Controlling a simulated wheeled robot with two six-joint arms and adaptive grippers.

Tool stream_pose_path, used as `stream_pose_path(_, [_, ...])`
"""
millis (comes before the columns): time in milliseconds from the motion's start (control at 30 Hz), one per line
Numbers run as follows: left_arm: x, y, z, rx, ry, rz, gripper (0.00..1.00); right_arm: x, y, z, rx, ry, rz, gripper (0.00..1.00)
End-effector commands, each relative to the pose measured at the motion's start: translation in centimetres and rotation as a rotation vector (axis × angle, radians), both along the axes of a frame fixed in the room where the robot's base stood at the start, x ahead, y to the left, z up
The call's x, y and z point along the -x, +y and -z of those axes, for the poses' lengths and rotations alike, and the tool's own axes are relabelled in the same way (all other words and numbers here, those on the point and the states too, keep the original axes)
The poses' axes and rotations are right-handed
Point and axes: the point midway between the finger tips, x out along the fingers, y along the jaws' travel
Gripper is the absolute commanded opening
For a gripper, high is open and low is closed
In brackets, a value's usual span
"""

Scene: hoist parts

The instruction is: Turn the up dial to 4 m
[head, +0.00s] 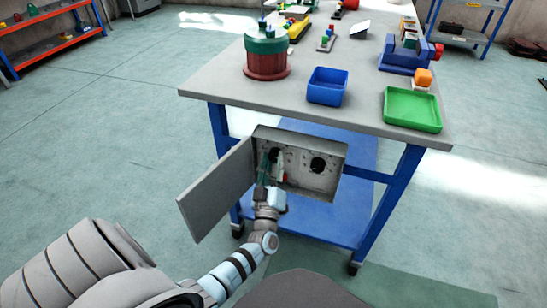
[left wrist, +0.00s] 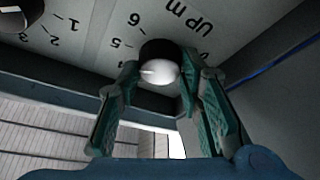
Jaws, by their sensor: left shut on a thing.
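In the left wrist view, which is rolled over, a dark round dial knob (left wrist: 160,64) with a pale lit face sits beside the upside-down lettering "UP m" (left wrist: 188,16). A short white mark shows on the left of its face. My left gripper (left wrist: 158,76) is shut on this knob, one green finger on each side. In the head view my left gripper (head: 269,168) reaches into the open box (head: 296,135) and hides most of that dial. My right gripper is not in view.
A second dark dial (head: 318,164) is right of my gripper in the box; it shows at upper left in the left wrist view (left wrist: 20,12). The open box door (head: 217,190) stands left of my forearm. The table (head: 350,108) overhangs the box.

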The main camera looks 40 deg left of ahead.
Motion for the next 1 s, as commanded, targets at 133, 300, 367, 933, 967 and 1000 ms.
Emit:
stream_pose_path(133, [-0.1,-0.2,-0.3,0.127,-0.042,0.002,0.06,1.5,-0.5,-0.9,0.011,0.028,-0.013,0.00])
stream_pose_path(300, [-0.1,-0.3,-0.4,0.262,-0.088,0.003,0.06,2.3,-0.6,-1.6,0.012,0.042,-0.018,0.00])
stream_pose_path(367, [-0.1,-0.3,-0.4,0.304,-0.103,0.004,0.06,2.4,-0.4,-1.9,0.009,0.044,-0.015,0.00])
stream_pose_path(933, [-0.2,-0.4,-0.3,0.488,-0.168,0.005,0.05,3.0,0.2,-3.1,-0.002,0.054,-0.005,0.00])
stream_pose_path(967, [-0.2,-0.4,-0.3,0.489,-0.170,0.005,0.05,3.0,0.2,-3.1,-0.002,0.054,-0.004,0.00])
stream_pose_path(1000, [-0.2,-0.4,-0.3,0.490,-0.170,0.004,0.05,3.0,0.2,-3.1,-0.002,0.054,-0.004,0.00])
